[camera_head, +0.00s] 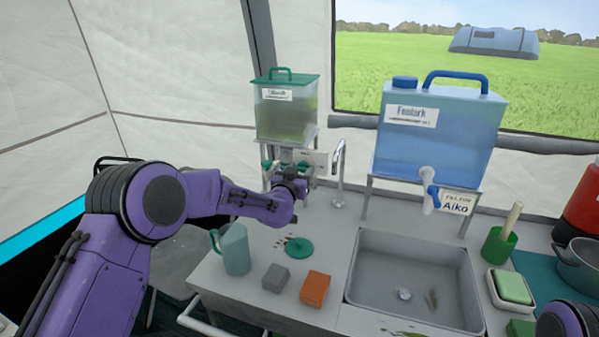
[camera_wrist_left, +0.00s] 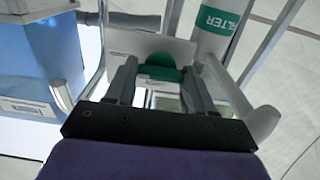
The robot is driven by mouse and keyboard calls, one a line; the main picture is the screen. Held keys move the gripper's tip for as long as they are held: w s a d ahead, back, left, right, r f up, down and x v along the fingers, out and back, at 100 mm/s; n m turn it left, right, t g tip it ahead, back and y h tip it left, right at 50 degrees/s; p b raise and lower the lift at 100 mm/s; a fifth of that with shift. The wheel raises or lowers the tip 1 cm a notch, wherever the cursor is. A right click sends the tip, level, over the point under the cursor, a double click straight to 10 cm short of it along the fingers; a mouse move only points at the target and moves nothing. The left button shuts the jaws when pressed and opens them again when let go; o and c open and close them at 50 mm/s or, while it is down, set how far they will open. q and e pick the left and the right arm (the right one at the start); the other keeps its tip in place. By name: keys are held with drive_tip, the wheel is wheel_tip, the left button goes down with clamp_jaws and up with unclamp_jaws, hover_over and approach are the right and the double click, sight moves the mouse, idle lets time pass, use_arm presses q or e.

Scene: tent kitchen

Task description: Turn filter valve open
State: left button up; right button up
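The filter stand (camera_head: 318,140) holds a green-lidded tank (camera_head: 286,112) of greenish water at the back of the counter. In the left wrist view a white cylinder (camera_wrist_left: 212,38) carries a green label reading "FILTER". A green valve part (camera_wrist_left: 158,72) lies in front of a pale plate, in line with the gap between my left fingers. My left gripper (camera_wrist_left: 160,88) has its fingers apart around that part; whether they touch it is unclear. In the head view my left gripper (camera_head: 303,180) is close below the tank, partly hiding the valve. My right gripper is out of view.
A blue tank (camera_head: 440,135) with a tap stands above the sink (camera_head: 410,255). A pitcher (camera_head: 235,250), green lid (camera_head: 299,248), grey block (camera_head: 275,277) and orange block (camera_head: 315,288) sit on the counter below my left arm. A metal faucet (camera_head: 339,180) stands right of my left gripper.

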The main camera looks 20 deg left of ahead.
use_arm(q)
drive_tip(key=shift+n, duration=0.3)
drive_tip(key=n+b, duration=0.2)
drive_tip(key=n, duration=0.1)
drive_tip(key=shift+f+n, duration=0.15)
drive_tip(key=shift+n, duration=0.15)
drive_tip(key=shift+a+n+b, duration=0.1)
drive_tip(key=shift+n+b, duration=3.5)
drive_tip(key=shift+n, duration=3.2)
drive_tip(key=o, duration=1)
drive_tip(key=shift+o, duration=0.2)
